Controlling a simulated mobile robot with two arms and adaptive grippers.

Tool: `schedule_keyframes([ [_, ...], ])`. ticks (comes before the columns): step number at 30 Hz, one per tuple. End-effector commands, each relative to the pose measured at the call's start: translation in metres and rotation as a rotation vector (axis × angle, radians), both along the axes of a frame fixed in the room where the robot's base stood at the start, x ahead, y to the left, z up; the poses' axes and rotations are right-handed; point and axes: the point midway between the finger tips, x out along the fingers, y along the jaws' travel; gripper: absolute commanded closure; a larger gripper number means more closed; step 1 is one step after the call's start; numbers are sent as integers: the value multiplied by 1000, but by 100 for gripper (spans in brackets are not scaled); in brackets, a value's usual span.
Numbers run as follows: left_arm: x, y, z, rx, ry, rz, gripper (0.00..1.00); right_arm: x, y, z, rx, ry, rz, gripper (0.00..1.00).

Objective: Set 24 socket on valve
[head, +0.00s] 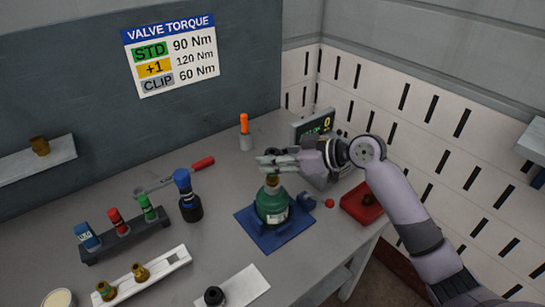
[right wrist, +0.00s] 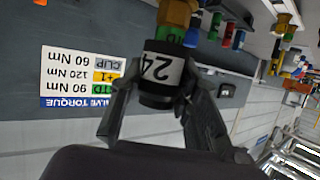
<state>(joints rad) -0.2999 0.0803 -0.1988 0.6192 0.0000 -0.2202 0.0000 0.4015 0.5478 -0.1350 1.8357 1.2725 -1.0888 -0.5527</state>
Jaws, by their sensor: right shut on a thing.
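My right gripper (head: 278,162) is above the green cylinder (head: 272,206), which stands upright on a blue mat (head: 258,232). A brass valve (head: 272,181) tops the cylinder. In the right wrist view the gripper (right wrist: 160,105) is shut on a black socket with a white band marked 24 (right wrist: 160,68). A brass fitting (right wrist: 178,12) shows at the socket's end, with a green band between them. I cannot tell whether the socket is seated around the valve. In the head view the fingers hide most of the socket. My left gripper is not in view.
A dark rack (head: 125,240) holds blue, red and green pieces. A blue-topped black tool (head: 187,196) and a red-handled wrench (head: 180,177) are left of the cylinder. A white tray (head: 160,274) holds brass fittings. A display (head: 315,126) and red tray (head: 360,205) are right.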

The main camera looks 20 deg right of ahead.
Motion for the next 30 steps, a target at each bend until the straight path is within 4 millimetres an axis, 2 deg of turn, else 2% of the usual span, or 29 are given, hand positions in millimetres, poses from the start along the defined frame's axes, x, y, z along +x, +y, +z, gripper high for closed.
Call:
schedule_keyframes([
  [30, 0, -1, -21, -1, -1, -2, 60, 0, 0, -26, -1, -1, 0, 100],
])
